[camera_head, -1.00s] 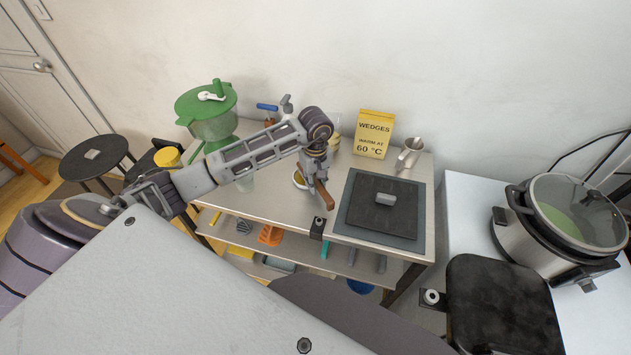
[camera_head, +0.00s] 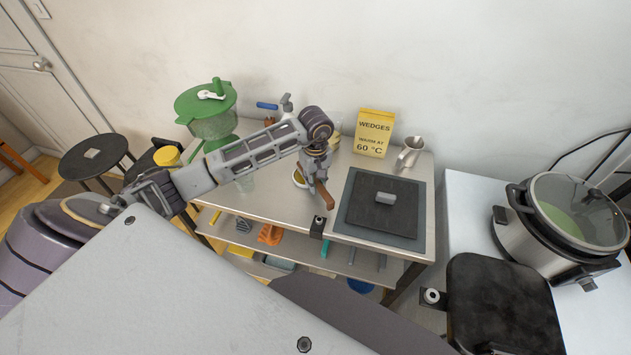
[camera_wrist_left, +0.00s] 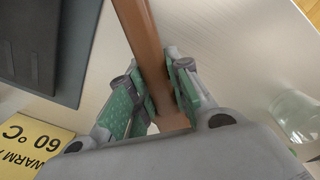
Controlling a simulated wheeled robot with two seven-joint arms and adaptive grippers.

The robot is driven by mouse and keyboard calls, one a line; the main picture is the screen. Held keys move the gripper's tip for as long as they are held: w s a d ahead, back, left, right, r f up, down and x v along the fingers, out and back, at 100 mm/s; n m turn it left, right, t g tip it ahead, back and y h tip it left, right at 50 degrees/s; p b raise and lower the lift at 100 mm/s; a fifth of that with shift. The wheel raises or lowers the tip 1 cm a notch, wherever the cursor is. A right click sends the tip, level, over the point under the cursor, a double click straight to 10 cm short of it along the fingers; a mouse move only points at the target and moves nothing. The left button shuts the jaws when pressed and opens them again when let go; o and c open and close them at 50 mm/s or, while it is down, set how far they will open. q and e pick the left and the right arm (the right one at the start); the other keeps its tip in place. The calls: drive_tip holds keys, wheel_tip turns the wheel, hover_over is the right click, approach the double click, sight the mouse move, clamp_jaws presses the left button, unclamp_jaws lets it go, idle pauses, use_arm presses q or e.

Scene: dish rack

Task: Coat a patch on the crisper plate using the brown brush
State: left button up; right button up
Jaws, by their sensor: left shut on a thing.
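The brown brush (camera_head: 324,194) is in my left gripper (camera_head: 318,173), above the steel table. In the left wrist view the brush's brown handle (camera_wrist_left: 143,45) stands between the green-padded fingers of the left gripper (camera_wrist_left: 157,95), which are shut on it. The brush's bristle end is hidden behind the gripper. The crisper plate, a dark square plate (camera_head: 365,212) with a grey block on it, lies on a grey mat to the right of the gripper. My right gripper does not show.
A yellow sign (camera_head: 374,133) and a metal jug (camera_head: 409,154) stand behind the plate. A green-lidded container (camera_head: 210,113) is at the back left. A cooker (camera_head: 565,225) stands on the right counter.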

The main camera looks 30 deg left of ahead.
sight(315, 179)
use_arm(q)
drive_tip(key=shift+f+b, duration=0.3)
idle(0.5)
drive_tip(key=shift+f, duration=0.1)
idle(0.8)
drive_tip(key=shift+s+f+b, duration=0.1)
drive_tip(key=shift+b, duration=0.25)
idle(1.0)
idle(0.7)
drive_tip(key=shift+r+p, duration=0.3)
drive_tip(key=shift+r, duration=0.25)
drive_tip(key=shift+r+p, duration=0.7)
drive_tip(key=shift+r, duration=1)
drive_tip(key=shift+r+p, duration=0.55)
drive_tip(key=shift+r, duration=0.8)
